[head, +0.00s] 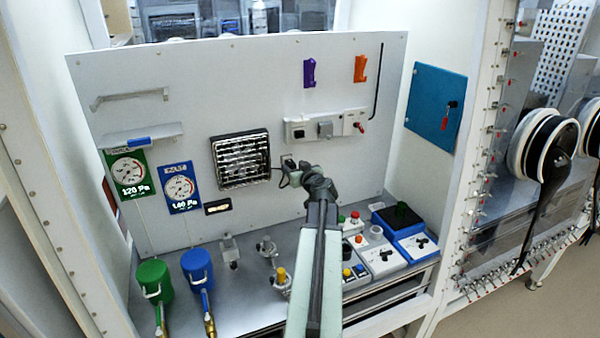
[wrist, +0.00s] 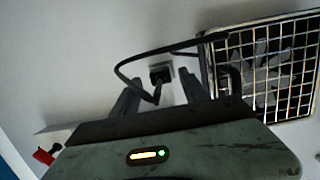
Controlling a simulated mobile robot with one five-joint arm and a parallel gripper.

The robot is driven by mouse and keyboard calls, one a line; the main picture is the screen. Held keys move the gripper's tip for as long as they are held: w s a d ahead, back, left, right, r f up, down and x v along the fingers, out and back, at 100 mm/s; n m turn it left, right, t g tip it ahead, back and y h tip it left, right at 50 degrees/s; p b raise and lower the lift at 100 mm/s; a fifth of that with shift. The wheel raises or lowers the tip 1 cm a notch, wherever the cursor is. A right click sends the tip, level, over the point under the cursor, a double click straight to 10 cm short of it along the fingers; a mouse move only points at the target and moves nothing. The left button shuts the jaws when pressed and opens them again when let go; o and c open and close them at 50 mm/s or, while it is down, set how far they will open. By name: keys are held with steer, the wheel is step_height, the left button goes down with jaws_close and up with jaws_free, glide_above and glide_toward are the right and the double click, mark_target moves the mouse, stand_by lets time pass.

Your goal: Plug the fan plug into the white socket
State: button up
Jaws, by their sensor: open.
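The black fan plug (wrist: 158,82) shows in the wrist view against a small pale grey plate (wrist: 160,66) with a dark centre on the wall. I cannot tell whether it is seated there or whether this plate is a socket. Its black cable (wrist: 122,78) loops toward the fan (wrist: 265,75), which also shows in the head view (head: 240,158). My gripper (wrist: 158,77) is open, its fingers on either side of the plug. In the head view my gripper (head: 290,175) is right of the fan. A white strip (head: 298,130) with what look like sockets is above it.
A grey box (head: 325,129) and a red-handled knob (head: 360,127) are on the strip. Below, the bench holds valves (head: 266,247), control boxes (head: 380,258), and green (head: 153,280) and blue (head: 198,268) canisters. Gauges (head: 180,187) hang left of the fan.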

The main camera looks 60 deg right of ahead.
steer(key=shift+x, duration=1)
steer(key=shift+a, duration=0.1)
jaws_close()
steer(key=c, duration=0.9)
jaws_free()
jaws_close()
steer(key=shift+f+v, duration=0.15)
steer(key=shift+v, duration=0.55)
steer(key=shift+f+v, duration=0.1)
steer(key=shift+v, duration=0.6)
steer(key=v, duration=0.3)
steer(key=f+v, duration=0.1)
steer(key=v, duration=0.1)
steer(key=shift+s, duration=0.1)
